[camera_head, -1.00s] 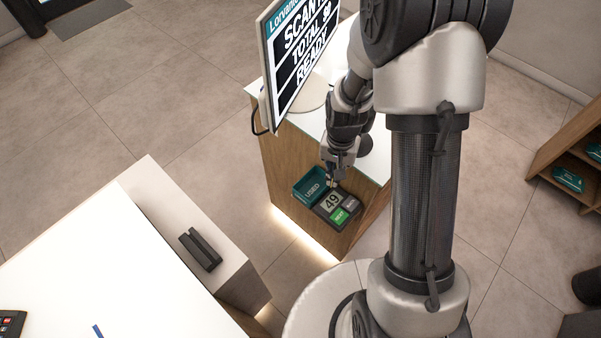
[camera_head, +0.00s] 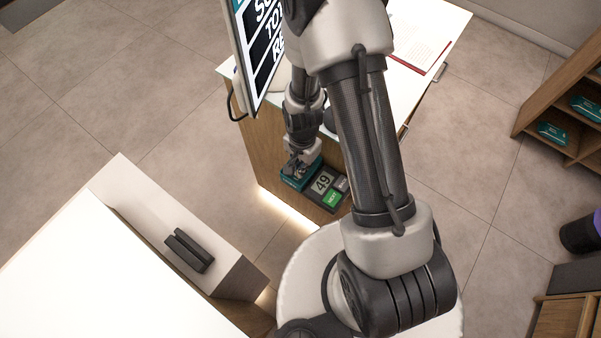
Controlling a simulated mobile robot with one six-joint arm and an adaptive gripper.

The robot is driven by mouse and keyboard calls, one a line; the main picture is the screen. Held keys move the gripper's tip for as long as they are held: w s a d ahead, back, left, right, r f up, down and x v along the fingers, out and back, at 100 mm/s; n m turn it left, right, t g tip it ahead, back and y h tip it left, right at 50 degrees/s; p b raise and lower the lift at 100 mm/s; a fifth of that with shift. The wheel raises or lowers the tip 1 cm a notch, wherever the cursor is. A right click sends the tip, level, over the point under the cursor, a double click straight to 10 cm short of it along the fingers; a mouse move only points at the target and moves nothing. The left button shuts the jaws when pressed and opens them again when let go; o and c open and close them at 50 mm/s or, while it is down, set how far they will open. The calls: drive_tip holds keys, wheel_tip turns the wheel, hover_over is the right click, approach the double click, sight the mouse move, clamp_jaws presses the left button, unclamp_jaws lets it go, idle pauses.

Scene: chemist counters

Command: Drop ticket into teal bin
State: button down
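The teal bin (camera_head: 286,181) is fixed at the front of the wooden counter, left of the dark number panel. Most of it, with its label, is now hidden behind my gripper. My gripper (camera_head: 294,172) points down at the bin, over or just inside its opening; I cannot tell which. Its fingers are too small and dark to show whether they are open or shut. No ticket can be made out in this view.
The number panel (camera_head: 323,183) shows 49 with a green button (camera_head: 332,198). A display screen (camera_head: 262,45) stands on the counter (camera_head: 452,18). A white desk (camera_head: 90,270) with a black card reader (camera_head: 188,250) is at lower left. Shelves (camera_head: 545,100) stand at right. Floor between is clear.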

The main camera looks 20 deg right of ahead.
drive_tip(key=shift+f, duration=0.35)
drive_tip(key=c, duration=1.7)
unclamp_jaws()
drive_tip(key=shift+r, duration=0.1)
wheel_tip(320, 180, up, 12)
drive_tip(key=shift+f, duration=0.1)
